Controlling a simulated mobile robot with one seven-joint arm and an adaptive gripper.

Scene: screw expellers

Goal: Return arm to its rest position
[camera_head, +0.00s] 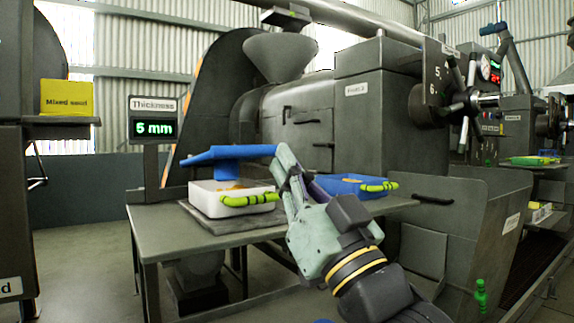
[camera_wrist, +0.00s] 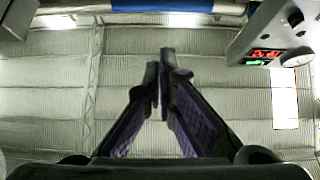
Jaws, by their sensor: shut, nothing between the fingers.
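My gripper (camera_wrist: 160,72) is shut and empty, its two dark fingers with purple inner pads meeting at the tips in the wrist view. Behind them are a corrugated wall and its beams, with nothing close to the tips. In the head view my arm reaches up from the bottom right, in front of the table. Its wrist overlaps the space between a white tray (camera_head: 205,204) and a blue tray (camera_head: 342,188). The fingers are small and partly hidden there.
The trays with yellow-green handles stand on a grey table (camera_head: 165,232). A blue chute (camera_head: 215,154) hangs over the white tray. The expeller machine (camera_head: 375,95) stands behind, a thickness display (camera_head: 153,125) at left. Floor at left is clear.

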